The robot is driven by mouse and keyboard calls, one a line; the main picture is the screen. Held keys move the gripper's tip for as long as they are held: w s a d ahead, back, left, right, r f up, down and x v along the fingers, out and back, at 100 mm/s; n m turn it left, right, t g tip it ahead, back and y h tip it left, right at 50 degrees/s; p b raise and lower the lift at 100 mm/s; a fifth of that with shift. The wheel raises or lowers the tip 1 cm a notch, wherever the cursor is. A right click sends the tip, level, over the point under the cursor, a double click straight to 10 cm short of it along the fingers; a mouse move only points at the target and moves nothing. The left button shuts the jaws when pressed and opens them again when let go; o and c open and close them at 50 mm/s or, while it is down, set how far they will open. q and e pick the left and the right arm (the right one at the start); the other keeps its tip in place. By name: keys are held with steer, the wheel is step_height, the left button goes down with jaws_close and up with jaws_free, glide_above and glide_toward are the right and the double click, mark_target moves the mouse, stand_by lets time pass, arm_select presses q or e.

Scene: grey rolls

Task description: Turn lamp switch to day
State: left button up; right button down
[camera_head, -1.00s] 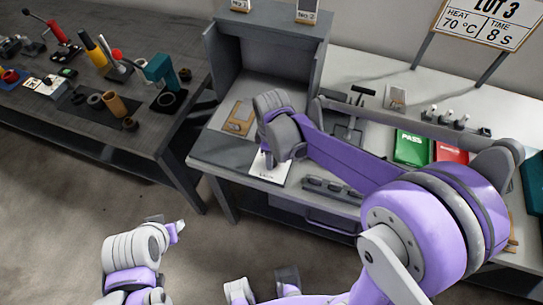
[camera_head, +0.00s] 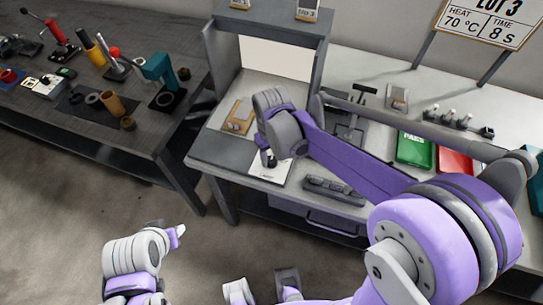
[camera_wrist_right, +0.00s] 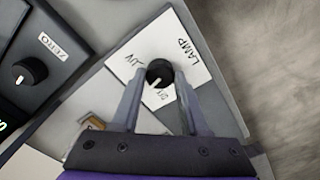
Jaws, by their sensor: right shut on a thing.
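The lamp switch is a black round knob (camera_wrist_right: 159,71) with a white pointer, on a white plate (camera_wrist_right: 189,57) marked LAMP, UV and a partly covered word that looks like DAY. The pointer faces down in the right wrist view, toward that covered word. My right gripper (camera_wrist_right: 157,98) has its two fingers on either side of the knob, shut on it. In the head view my right gripper (camera_head: 267,159) is over the white plate (camera_head: 270,175) at the table's front left. My left gripper (camera_head: 178,231) is low at the left, away from the table; its fingers are unclear.
A grey booth (camera_head: 222,62) with a bright back panel (camera_head: 283,62) stands behind the switch. A tan board (camera_head: 238,117) lies inside it. A ZERO knob (camera_wrist_right: 30,71) is near the plate. Green (camera_head: 414,151) and red (camera_head: 453,160) trays lie to the right.

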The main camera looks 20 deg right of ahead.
mark_target(272, 160)
steer(key=shift+m, duration=0.9)
steer(key=shift+c, duration=2)
jaws_free()
step_height(272, 160, up, 11)
steer(key=shift+p, duration=0.4)
steer(key=shift+f, duration=0.1)
steer(key=s+d+f+t+p, duration=0.1)
steer(key=s+d+f+t, duration=0.1)
steer(key=s, duration=0.5)
steer(key=s+d+f+m+t+p, duration=0.1)
steer(key=s+d+f+t, duration=0.1)
steer(key=s, duration=0.5)
steer(key=shift+s+d+t, duration=0.3)
steer(key=shift+d+t, duration=0.4)
steer(key=shift+d, duration=0.45)
